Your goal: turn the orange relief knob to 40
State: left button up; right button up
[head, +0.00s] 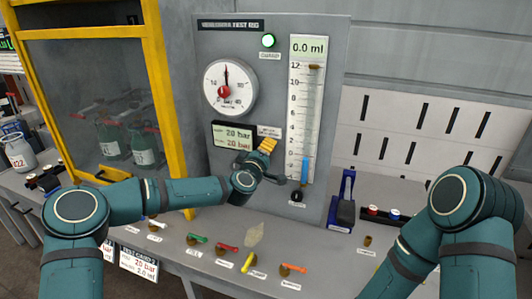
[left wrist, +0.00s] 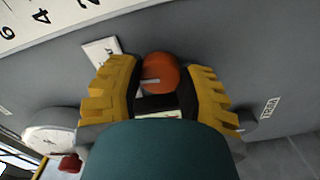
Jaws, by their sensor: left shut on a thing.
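The orange relief knob (left wrist: 160,72) sits between my left gripper's yellow fingers in the left wrist view. A pale mark on its face points left in that view. My left gripper (head: 267,146) is shut on the knob at the grey panel (head: 335,60). In the head view the gripper mostly hides the knob. The green-tinted display (head: 233,135) beside it shows two lines that read 20 bar. My right arm shows at the right, but its gripper is out of view.
Above are a round gauge (head: 230,88) with a red hub, a lit green lamp (head: 268,40) and a graduated tube (head: 305,110) under a 0.0 ml readout. Several small coloured parts lie along the bench front. A blue stand (head: 343,208) is to the right.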

pick_arm(q)
jog(key=shift+m, duration=0.6)
jog(key=o, duration=1.2)
jog(key=v, duration=1.2)
